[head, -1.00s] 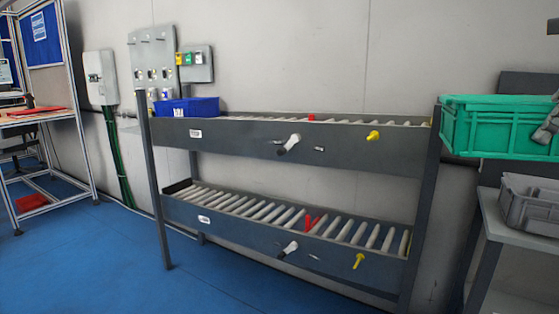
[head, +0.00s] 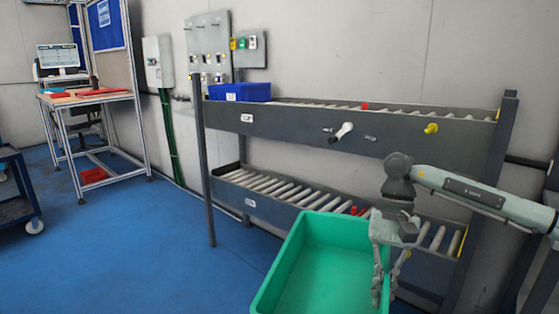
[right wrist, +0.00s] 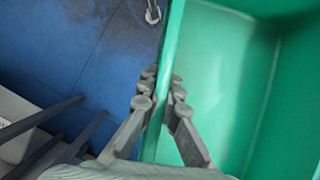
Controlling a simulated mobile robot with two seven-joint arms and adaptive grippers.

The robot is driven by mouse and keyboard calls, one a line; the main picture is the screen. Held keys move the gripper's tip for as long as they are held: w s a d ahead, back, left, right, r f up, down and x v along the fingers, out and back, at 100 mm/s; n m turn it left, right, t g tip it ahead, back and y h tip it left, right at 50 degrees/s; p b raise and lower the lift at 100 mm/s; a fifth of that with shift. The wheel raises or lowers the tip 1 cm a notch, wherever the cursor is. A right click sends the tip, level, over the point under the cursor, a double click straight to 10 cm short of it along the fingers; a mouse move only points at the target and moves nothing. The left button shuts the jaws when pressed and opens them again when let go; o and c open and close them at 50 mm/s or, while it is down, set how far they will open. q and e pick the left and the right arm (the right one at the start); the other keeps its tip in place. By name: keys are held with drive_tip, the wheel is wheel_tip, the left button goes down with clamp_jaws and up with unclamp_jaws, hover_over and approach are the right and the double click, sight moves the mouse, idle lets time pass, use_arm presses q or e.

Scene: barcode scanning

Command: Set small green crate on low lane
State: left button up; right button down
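The green crate (head: 279,262) is empty and hangs in front of the rack at the bottom of the head view, its lower part cut off by the frame. My right gripper (head: 386,284) is shut on the crate's right side wall. In the right wrist view my right gripper (right wrist: 163,92) has its fingers on both sides of the crate's wall (right wrist: 170,55). The low lane (head: 283,189) is the lower roller track of the rack, behind the crate, which hides part of it. The visible rollers are empty. My left gripper is out of view.
A blue bin (head: 240,92) sits at the left end of the upper lane (head: 300,121). A rack post (head: 204,165) stands at the left. A workbench (head: 88,98) and a dark cart (head: 15,195) are farther left. The blue floor between is clear.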

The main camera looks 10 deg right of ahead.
sight(345, 304)
drive_tip(key=a+n, duration=0.2)
drive_tip(key=a+n+h, duration=0.1)
drive_tip(key=a, duration=0.1)
drive_tip(key=a+n+h, duration=0.1)
drive_tip(key=a+n, duration=0.1)
drive_tip(key=a, duration=0.1)
drive_tip(key=shift+w+f+n+g, duration=0.1)
drive_tip(key=shift+f+n+g, duration=0.2)
drive_tip(key=shift+f, duration=0.1)
drive_tip(key=shift+a+f, duration=0.1)
